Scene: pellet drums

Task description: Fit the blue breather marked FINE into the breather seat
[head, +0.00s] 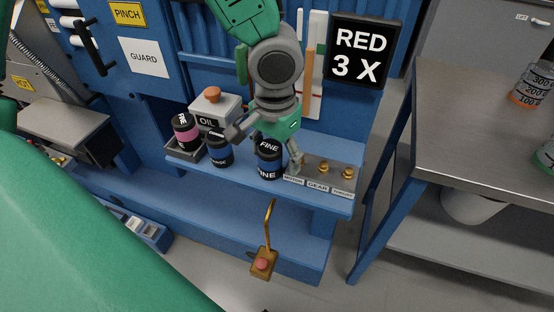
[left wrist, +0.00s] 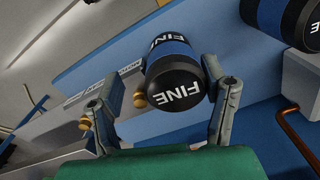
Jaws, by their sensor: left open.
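The blue breather marked FINE (head: 269,162) stands on the blue shelf, a black cylinder with a blue band. My left gripper (head: 266,146) is just above and around it, with fingers apart. In the left wrist view the breather (left wrist: 178,75) shows between the two spread fingers of my left gripper (left wrist: 160,95). There is a gap on the left finger's side; whether the right finger touches it I cannot tell. I cannot make out which part is the breather seat. My right gripper is not in view.
A dark cylinder (head: 219,152) stands left of the breather, then a pink-banded one (head: 184,132) in a grey tray. An OIL box (head: 222,113) is behind. A grey block with brass fittings (head: 323,168) lies close on the right.

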